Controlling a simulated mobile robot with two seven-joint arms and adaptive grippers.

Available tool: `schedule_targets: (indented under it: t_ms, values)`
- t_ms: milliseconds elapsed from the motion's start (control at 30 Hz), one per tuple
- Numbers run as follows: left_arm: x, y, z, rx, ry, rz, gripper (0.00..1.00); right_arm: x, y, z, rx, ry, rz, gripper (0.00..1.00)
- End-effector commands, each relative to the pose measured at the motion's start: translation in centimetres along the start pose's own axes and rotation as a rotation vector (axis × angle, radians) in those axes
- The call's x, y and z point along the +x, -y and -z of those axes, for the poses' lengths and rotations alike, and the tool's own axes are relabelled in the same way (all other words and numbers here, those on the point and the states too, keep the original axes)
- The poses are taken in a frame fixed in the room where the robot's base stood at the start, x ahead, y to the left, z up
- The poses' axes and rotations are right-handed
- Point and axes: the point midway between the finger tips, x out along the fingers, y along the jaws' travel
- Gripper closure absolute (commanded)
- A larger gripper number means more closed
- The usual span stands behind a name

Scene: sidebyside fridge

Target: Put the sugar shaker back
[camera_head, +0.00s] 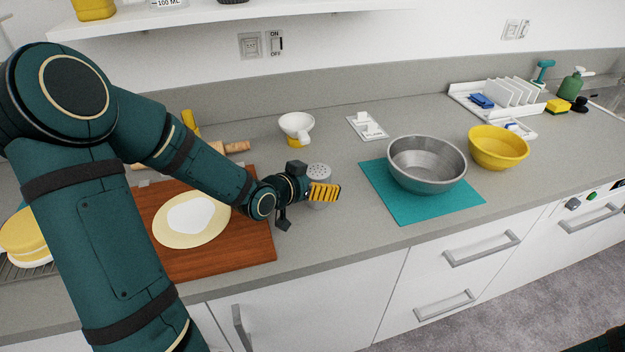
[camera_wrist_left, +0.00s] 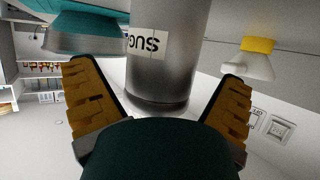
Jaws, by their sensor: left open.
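The sugar shaker (camera_head: 319,171) is a grey metal cylinder with a perforated top. It appears to stand upright on the counter, right of the wooden board, partly hidden behind my left gripper (camera_head: 324,192). In the left wrist view the shaker (camera_wrist_left: 165,65) shows upside down with a "SUG" label, between the yellow fingers of my left gripper (camera_wrist_left: 157,88). Those fingers are spread, with a visible gap on each side of the shaker. My right gripper is not in view.
A wooden board (camera_head: 255,245) with dough lies on the left. A white and yellow cup (camera_head: 296,125) stands behind the shaker. A steel bowl (camera_head: 425,165) on a teal mat (camera_head: 400,209) and a yellow bowl (camera_head: 497,148) stand right. A white shelf (camera_head: 240,17) hangs above.

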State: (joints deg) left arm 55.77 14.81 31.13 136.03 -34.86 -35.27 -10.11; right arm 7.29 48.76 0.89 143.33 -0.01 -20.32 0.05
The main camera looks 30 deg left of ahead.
Motion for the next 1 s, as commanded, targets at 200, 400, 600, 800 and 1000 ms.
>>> schedule_targets:
  t_ms: [200,400,600,800,1000]
  values:
    - [-1.0,0.1,0.0,0.002,0.001,0.002,0.03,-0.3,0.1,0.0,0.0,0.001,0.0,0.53]
    - [-5.2,0.7,0.8,0.004,0.002,0.005,0.03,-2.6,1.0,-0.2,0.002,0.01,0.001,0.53]
    - [-8.5,0.8,0.2,0.006,-0.004,0.003,0.03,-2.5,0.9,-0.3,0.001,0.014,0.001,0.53]
    - [-9.8,0.9,0.0,0.005,-0.006,0.002,0.03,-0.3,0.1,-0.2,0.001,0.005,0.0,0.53]
    - [-11.2,0.7,0.1,0.007,-0.001,0.001,0.03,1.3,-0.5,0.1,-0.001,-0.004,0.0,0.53]
